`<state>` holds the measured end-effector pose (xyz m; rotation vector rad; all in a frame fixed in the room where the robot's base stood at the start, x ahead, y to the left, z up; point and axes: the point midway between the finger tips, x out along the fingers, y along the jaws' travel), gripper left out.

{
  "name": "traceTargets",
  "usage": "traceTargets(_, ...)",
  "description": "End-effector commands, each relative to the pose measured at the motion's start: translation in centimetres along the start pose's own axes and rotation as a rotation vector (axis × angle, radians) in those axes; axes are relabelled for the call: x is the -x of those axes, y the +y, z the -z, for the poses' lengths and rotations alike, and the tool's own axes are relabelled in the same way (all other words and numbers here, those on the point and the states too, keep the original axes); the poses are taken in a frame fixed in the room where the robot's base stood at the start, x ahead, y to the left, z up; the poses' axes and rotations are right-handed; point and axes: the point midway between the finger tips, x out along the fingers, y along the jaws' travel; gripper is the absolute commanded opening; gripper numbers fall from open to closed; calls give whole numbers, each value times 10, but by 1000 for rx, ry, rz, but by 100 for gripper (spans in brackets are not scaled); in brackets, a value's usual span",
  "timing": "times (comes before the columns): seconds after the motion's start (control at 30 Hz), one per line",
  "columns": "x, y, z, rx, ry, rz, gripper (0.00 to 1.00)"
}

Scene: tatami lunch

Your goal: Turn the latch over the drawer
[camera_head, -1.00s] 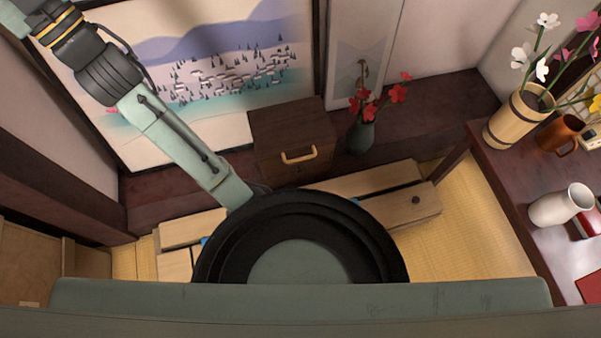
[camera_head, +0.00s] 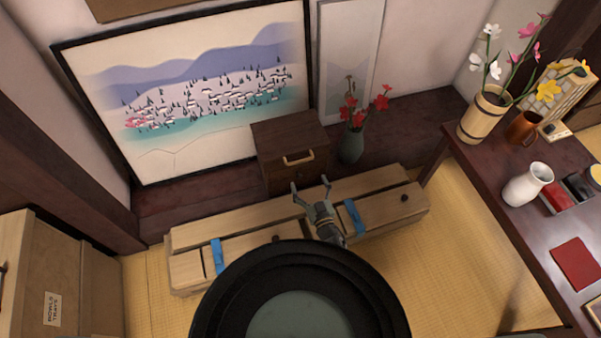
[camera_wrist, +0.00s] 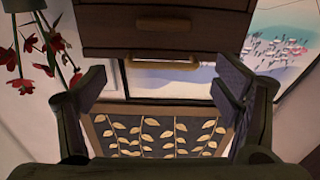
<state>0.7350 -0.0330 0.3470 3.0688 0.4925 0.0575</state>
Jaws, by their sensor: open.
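A dark wooden cabinet (camera_head: 275,135) stands on the dark ledge below the landscape picture, with a pale bar handle (camera_head: 298,158) on its front. In the wrist view, which looks upside down, the cabinet front (camera_wrist: 105,22) fills the top.
A vase with red flowers (camera_head: 352,145) stands close right of the cabinet. A low pale wooden bench (camera_head: 390,203) with blue bands lies below my gripper. A dark table (camera_head: 500,180) with vases and cups is at the right. A labelled box (camera_head: 70,270) is at the left.

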Motion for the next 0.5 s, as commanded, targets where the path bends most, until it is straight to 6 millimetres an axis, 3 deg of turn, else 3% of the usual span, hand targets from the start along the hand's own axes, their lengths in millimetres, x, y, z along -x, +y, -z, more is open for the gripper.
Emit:
traceTargets(0.07, 15, -3, -14, -26, -22, -4, 83)
traceTargets(0.17, 18, -5, -21, -39, -31, -3, 83)
traceTargets(0.27, 8, -6, -22, -38, -30, 0, 83)
traceTargets(0.5, -38, -6, -25, -36, -30, 2, 83)
